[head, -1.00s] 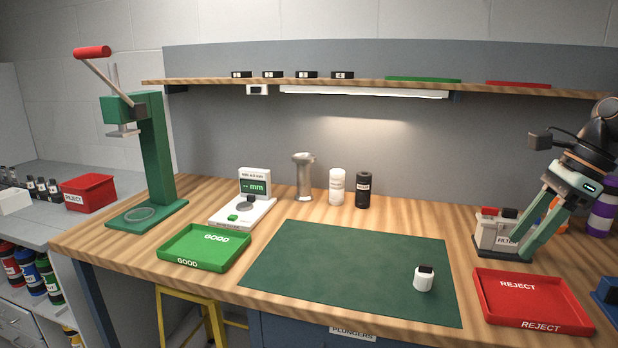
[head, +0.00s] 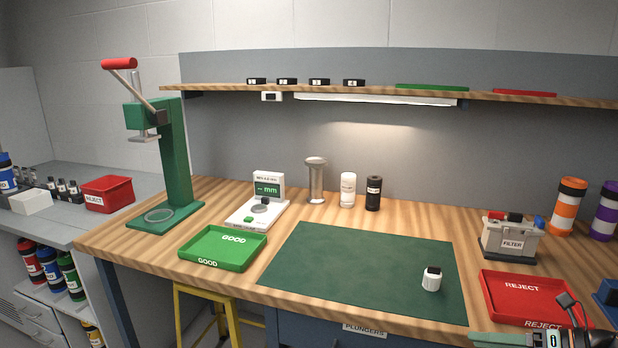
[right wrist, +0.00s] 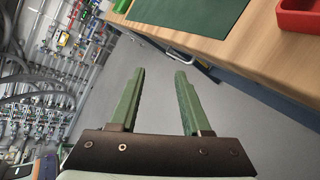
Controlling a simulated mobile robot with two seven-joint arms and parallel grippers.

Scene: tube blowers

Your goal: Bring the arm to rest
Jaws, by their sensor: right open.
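My right gripper (head: 495,341) shows at the bottom right edge of the head view, cut off by the frame, in front of the red reject tray (head: 532,296). In the right wrist view its two green fingers (right wrist: 160,73) stand well apart with nothing between them. Below them is grey floor, with the bench edge beyond. My left gripper is in neither view.
A white, black-topped piece (head: 432,279) stands on the green mat (head: 350,262). The filter box (head: 511,240) stands behind the reject tray. The green good tray (head: 222,249) and green press (head: 174,165) are at left. Open floor (right wrist: 150,55) lies before the bench.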

